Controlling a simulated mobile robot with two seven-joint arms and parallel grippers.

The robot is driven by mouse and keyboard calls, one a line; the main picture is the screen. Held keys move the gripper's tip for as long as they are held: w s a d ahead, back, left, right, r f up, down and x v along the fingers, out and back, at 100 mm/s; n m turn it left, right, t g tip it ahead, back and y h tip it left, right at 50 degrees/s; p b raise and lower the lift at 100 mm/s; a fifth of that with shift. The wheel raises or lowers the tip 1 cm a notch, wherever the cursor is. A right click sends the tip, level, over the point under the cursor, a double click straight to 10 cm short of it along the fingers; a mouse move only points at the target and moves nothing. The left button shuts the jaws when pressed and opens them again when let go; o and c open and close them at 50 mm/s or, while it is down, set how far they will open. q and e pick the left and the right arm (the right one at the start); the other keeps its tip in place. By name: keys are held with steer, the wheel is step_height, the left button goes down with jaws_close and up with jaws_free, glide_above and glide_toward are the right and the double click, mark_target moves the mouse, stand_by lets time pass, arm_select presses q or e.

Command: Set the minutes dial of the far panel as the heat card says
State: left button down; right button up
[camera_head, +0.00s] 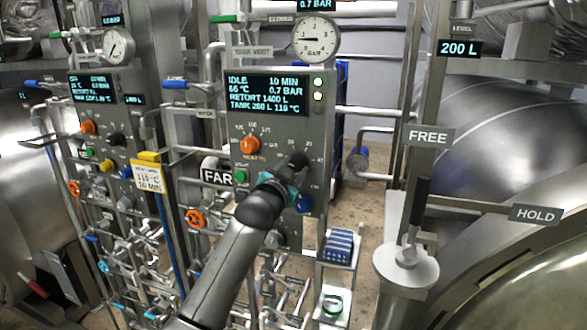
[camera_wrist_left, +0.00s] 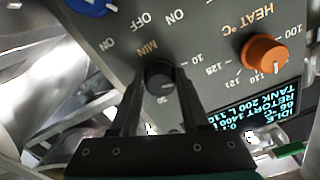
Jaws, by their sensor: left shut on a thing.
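My left gripper (camera_wrist_left: 158,82) is shut on this dial, with a finger on either side. In the head view the left gripper (camera_head: 292,172) hides much of the dial. The heat card (camera_head: 148,177), white with a yellow top, appears to read 110 °C and 30 MIN. My right gripper is not in view.
An orange heat knob (camera_head: 250,145) sits on the same panel, with a green button (camera_head: 241,177) and a blue knob (camera_head: 304,204) nearby. Another similar panel (camera_head: 105,110) stands at the left. Pipes and valves crowd below. A FREE/HOLD lever (camera_head: 421,200) stands at the right.

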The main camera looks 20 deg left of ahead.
arm_select(q)
steer(key=shift+n, duration=0.8)
steer(key=shift+c, duration=1.9)
jaws_free()
steer(key=shift+s, duration=0.1)
steer(key=s+b, duration=0.2)
steer(key=s, duration=1.3)
steer(key=shift+a+b, duration=0.25)
steer(key=shift+b, duration=0.1)
